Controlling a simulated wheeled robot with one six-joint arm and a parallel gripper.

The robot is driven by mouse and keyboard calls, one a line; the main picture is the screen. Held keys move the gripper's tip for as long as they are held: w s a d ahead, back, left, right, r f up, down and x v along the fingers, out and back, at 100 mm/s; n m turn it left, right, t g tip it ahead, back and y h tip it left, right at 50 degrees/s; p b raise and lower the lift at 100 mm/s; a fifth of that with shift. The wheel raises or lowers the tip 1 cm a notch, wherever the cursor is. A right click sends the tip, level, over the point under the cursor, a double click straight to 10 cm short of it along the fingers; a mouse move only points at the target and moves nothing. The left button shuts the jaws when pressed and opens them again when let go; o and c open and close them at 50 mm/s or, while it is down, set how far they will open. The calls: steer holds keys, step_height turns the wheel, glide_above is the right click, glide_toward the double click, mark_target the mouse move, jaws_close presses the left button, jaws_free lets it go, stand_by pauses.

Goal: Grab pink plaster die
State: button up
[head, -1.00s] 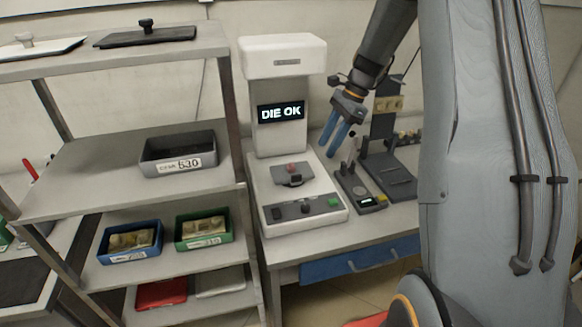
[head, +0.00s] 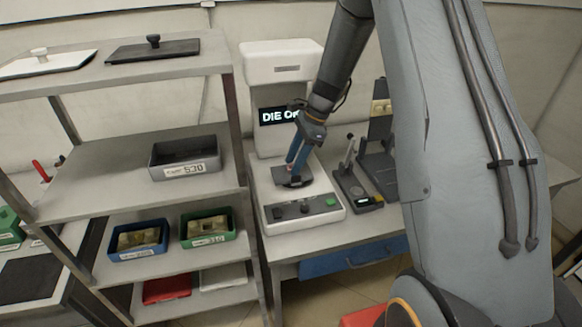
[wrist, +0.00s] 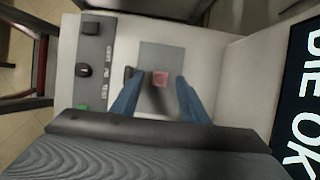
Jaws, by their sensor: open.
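The pink plaster die (wrist: 160,78) shows in the wrist view as a small pinkish block on a grey plate (wrist: 160,55) of the white machine. My gripper (wrist: 155,85) has blue fingers, open, one on each side of the die in that view. I cannot tell from the pictures whether the fingers are down at its level. In the head view my gripper (head: 294,168) is over the machine's grey plate (head: 293,181), and its fingers hide the die. The white machine (head: 285,62) has a screen reading "DIE OK", partly covered by my arm.
The machine's front panel carries a dark knob and a green button (head: 330,201). A small dark device (head: 357,195) stands close on the right. A shelf rack (head: 240,120) is close on the left, with a grey bin (head: 158,174) and blue and green bins below.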

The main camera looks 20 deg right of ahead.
steer(key=shift+f, duration=0.25)
jaws_close()
steer(key=shift+r, duration=0.1)
